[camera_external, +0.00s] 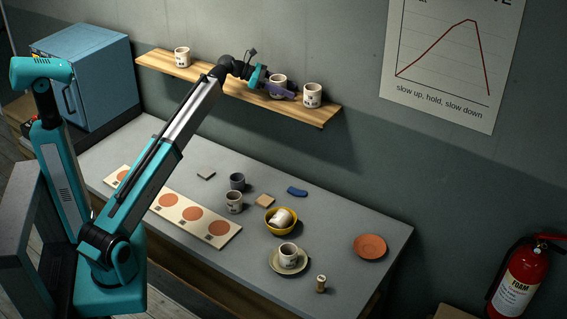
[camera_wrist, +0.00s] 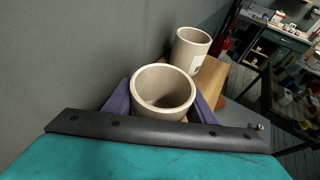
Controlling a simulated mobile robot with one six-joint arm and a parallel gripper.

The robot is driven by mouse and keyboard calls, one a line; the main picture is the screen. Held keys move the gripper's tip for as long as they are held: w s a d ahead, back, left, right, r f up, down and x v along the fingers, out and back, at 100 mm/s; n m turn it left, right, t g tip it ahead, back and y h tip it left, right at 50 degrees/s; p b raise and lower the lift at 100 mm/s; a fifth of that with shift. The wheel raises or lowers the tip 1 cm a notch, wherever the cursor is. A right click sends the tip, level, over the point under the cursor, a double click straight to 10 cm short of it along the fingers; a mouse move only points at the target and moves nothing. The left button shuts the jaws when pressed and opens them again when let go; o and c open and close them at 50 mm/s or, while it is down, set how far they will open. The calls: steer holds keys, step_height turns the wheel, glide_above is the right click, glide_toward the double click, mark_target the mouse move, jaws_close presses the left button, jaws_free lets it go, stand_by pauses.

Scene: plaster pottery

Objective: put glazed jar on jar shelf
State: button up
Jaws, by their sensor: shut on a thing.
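A pale cream jar (camera_external: 278,85) is between the fingers of my gripper (camera_external: 280,92) at the wooden shelf (camera_external: 160,63) on the wall. In the wrist view the same jar (camera_wrist: 162,90) is upright with its open mouth up, and purple fingers of my gripper (camera_wrist: 160,103) press on both sides. The jar is over the shelf; whether its base touches the board is hidden. A second pale jar (camera_external: 312,95) stands right of it on the shelf and shows beyond it in the wrist view (camera_wrist: 188,50). A third pale jar (camera_external: 182,57) stands near the shelf's left end.
The shelf's stretch between the left jar and my gripper is largely behind my arm.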

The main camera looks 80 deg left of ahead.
steer(key=shift+f, duration=0.1)
stand_by(0.3)
steer(key=o, duration=0.9)
steer(key=shift+f, duration=0.1)
steer(key=shift+c, duration=0.2)
steer(key=b+v, duration=0.2)
steer(key=v, duration=0.9)
steer(key=shift+s, duration=0.15)
steer(key=shift+s+a+r, duration=0.15)
steer(key=shift+s+r, duration=0.05)
steer(key=shift+s, duration=0.15)
steer(key=shift+r, duration=0.1)
